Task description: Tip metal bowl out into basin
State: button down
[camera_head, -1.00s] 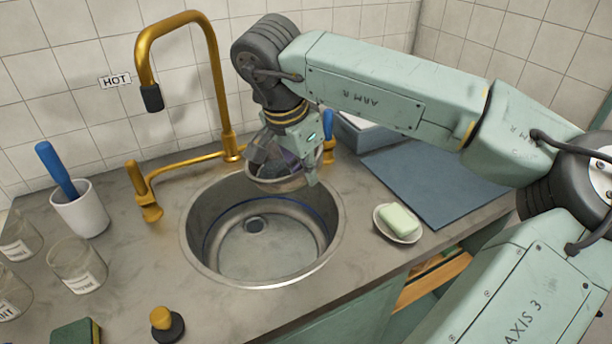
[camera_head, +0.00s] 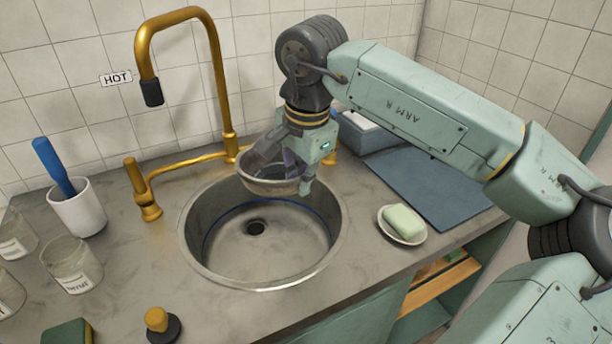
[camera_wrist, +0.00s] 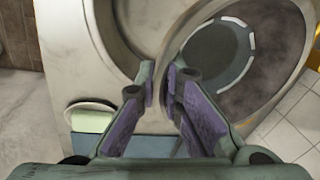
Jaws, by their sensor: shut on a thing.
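The metal bowl (camera_head: 268,187) hangs over the back right part of the basin (camera_head: 197,262), roughly upright. My gripper (camera_head: 299,168) is shut on its right side. In the wrist view my gripper (camera_wrist: 160,85) has its fingers on either side of the bowl's rim. The bowl (camera_wrist: 283,62) fills the upper right there, with a dark round patch low inside; I cannot tell whether this is contents or the bare bottom. The basin (camera_wrist: 130,30) shows at the upper left of that view. Its floor and dark drain look bare in the head view.
A gold tap (camera_head: 222,90) arches behind the basin. A soap dish (camera_head: 403,232) with green soap and a blue-grey mat (camera_head: 440,190) lie to the right.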

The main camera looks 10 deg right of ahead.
jog(key=s+a+f+b, duration=0.1)
jog(key=a+f+b, duration=0.2)
jog(key=f+b, duration=0.2)
jog(key=shift+s+a+f+b, duration=0.35)
jog(key=shift+s+f, duration=0.05)
jog(key=shift+f, duration=0.3)
jog(key=s+g+p, duration=0.3)
jog(key=shift+s+f+g, duration=0.2)
jog(key=shift+s+g, duration=0.1)
jog(key=shift+r+p, duration=0.1)
jog(key=shift+p, duration=0.2)
